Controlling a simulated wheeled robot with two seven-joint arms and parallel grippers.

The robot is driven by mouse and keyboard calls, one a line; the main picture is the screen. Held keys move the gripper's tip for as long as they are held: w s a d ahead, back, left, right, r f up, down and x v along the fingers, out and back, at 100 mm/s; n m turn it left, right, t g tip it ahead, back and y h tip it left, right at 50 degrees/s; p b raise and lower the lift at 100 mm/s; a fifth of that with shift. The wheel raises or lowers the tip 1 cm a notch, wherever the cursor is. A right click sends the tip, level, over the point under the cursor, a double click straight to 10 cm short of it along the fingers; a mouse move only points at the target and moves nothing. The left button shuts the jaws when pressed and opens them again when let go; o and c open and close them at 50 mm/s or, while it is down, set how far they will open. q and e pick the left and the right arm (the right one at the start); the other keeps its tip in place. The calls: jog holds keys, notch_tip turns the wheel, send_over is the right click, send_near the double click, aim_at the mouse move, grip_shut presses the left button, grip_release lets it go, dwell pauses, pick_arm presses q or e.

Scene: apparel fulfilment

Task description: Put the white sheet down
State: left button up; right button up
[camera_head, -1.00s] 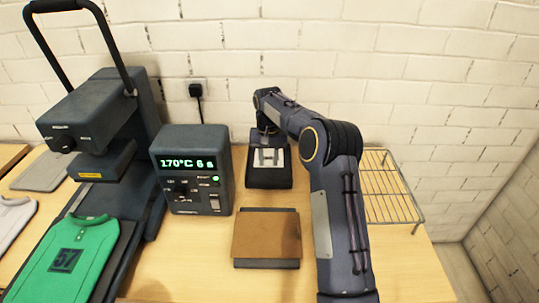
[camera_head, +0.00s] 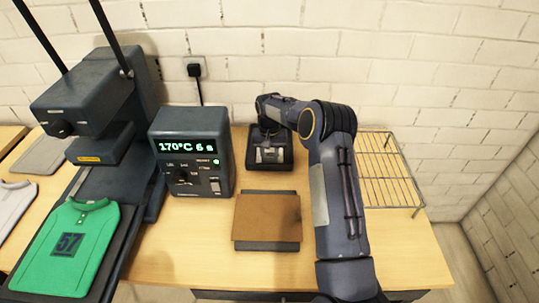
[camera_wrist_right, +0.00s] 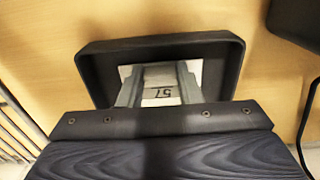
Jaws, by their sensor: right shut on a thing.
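The white sheet (camera_wrist_right: 195,70) lies at the dark open tray, with a dark "57" on its middle. In the head view the sheet (camera_head: 270,155) shows as a small pale patch inside the tray (camera_head: 270,168). My right gripper (camera_wrist_right: 160,88) reaches over the tray, its grey fingers shut on the sheet and covering part of it. The tray's raised dark rim (camera_wrist_right: 160,45) stands around the far side. The near side is hidden by my gripper body. I cannot tell whether the sheet touches the tray floor. My left gripper is not in view.
A brown pad (camera_head: 267,217) lies in front of the tray. The control box (camera_head: 190,180) stands to its left, and the heat press (camera_head: 85,95) with a green shirt (camera_head: 68,250) farther left. A wire rack (camera_head: 390,180) is at the right.

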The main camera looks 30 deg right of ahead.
jog(key=shift+f, duration=0.3)
jog(key=o, duration=1.1)
